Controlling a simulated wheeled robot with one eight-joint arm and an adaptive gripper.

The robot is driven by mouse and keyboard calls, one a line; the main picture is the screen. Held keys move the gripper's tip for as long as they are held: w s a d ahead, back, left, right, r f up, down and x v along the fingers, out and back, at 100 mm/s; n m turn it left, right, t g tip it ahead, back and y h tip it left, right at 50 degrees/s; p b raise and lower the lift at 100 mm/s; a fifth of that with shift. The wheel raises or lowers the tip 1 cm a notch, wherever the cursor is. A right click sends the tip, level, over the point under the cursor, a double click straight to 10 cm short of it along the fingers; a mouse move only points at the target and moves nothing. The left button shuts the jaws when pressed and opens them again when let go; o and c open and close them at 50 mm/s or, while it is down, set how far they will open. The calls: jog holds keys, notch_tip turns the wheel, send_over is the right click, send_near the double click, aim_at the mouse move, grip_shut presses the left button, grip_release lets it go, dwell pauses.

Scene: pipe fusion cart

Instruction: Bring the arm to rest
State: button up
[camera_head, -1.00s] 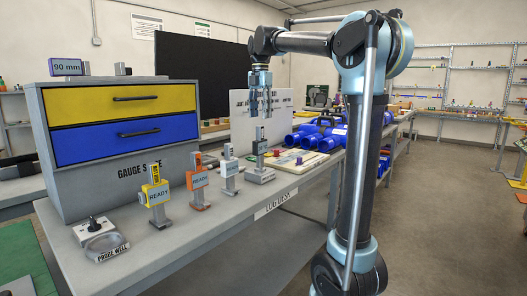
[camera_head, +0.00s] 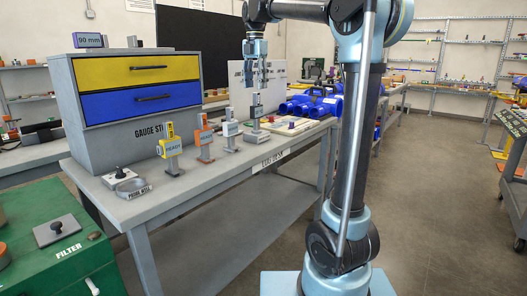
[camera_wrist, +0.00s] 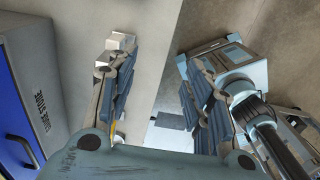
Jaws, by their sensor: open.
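My arm reaches over the grey log desk (camera_head: 215,185) from the right side of the head view. My gripper (camera_head: 257,84) points down, open and empty, above or near the top of a dark gauge stand (camera_head: 256,112). I cannot tell the exact gap between them. In the wrist view my gripper (camera_wrist: 160,100) shows its two fingers spread apart, with bare desk and floor between them.
On the desk stand a yellow READY gauge (camera_head: 170,148), an orange one (camera_head: 204,140), a grey one (camera_head: 230,130) and a probe well (camera_head: 132,187). A drawer cabinet (camera_head: 110,142) is behind. A green filter bench (camera_head: 55,262) is front left.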

jog(key=s+d+f+m+t, duration=0.1)
jog(key=s+d+f+m, duration=1.2)
jog(key=s+d, duration=0.1)
jog(key=s+d+f+m, duration=0.4)
jog(key=s+f+m, duration=0.3)
jog(key=f, duration=0.6)
jog(key=s+d+f+m+t, duration=0.1)
jog(key=s+d+f+m, duration=0.3)
jog(key=s+f+m, duration=0.4)
jog(key=s+f, duration=0.3)
jog(key=f, duration=0.1)
jog(key=shift+f, duration=0.35)
jog(key=shift+d, duration=0.1)
jog(key=c, duration=0.3)
